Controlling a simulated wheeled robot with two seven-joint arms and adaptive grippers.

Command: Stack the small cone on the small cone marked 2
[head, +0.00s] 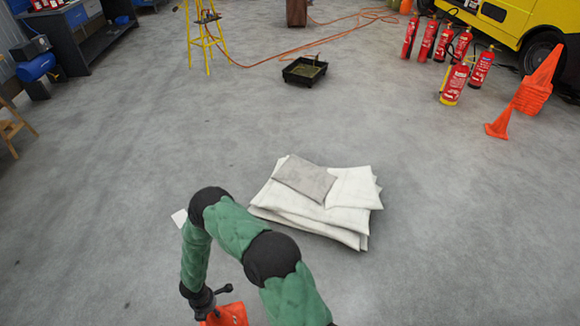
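One of my arms comes up from the bottom, right of the middle, and bends over to the left; I take it as my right arm. Its gripper (207,308) is at the bottom edge, over or against an orange cone-like piece (229,315). The frame edge cuts off most of this piece, and its fingers are too hidden to tell whether they grip it. No number shows, so I cannot pick out the small cone marked 2. My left gripper is not in view.
A pile of white pads (350,190) with a grey cushion (305,178) lies right of the arm. A black tray (304,70) lies farther back. Open floor surrounds the pile.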

